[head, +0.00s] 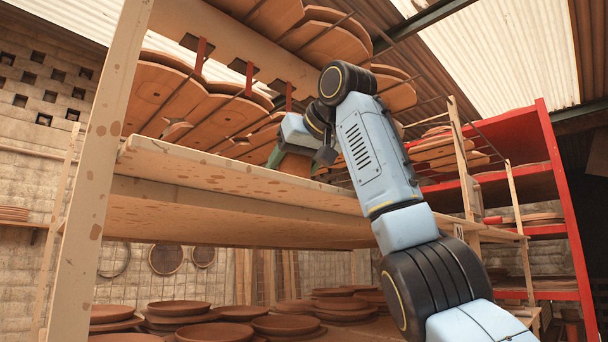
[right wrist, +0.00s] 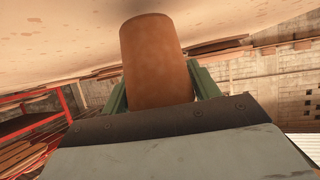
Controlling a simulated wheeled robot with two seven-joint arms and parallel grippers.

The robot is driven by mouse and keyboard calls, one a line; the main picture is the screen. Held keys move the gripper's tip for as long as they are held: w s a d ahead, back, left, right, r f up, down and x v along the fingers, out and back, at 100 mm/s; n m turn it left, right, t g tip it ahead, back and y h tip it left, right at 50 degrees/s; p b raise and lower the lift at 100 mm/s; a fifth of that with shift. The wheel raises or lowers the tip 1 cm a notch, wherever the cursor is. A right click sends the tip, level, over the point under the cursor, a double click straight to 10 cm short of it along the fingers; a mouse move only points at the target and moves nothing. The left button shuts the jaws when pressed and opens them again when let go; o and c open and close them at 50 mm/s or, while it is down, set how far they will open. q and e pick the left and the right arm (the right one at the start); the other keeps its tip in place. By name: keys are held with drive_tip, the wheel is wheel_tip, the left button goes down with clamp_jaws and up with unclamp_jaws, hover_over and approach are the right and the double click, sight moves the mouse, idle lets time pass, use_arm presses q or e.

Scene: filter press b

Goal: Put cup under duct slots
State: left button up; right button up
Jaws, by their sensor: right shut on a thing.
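My right gripper (head: 287,152) reaches over the upper wooden shelf board, seen partly from behind in the head view. It is shut on a brown clay-coloured cup (head: 295,164). In the right wrist view the cup (right wrist: 155,62) sits between the green fingers of the right gripper (right wrist: 158,92), its far end close to a pale speckled surface. I cannot tell whether they touch. A pale overhead beam (head: 232,45) with dark square openings, perhaps the duct slots, runs above the shelf. My left gripper is not in view.
The shelf board (head: 230,180) has a bare front edge, with a wooden post (head: 104,150) at its left. Brown shaped boards (head: 170,95) on thin rods hang above it. Stacked brown plates (head: 180,308) fill the lower level. A red rack (head: 565,200) stands at right.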

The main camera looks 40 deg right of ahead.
drive_tip(key=shift+d+f, duration=0.15)
drive_tip(key=shift+f, duration=0.55)
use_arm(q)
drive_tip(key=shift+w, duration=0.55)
use_arm(e)
drive_tip(key=shift+f, duration=0.2)
drive_tip(key=o, duration=1)
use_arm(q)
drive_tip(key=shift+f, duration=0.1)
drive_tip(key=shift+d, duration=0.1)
use_arm(e)
drive_tip(key=shift+r, duration=0.1)
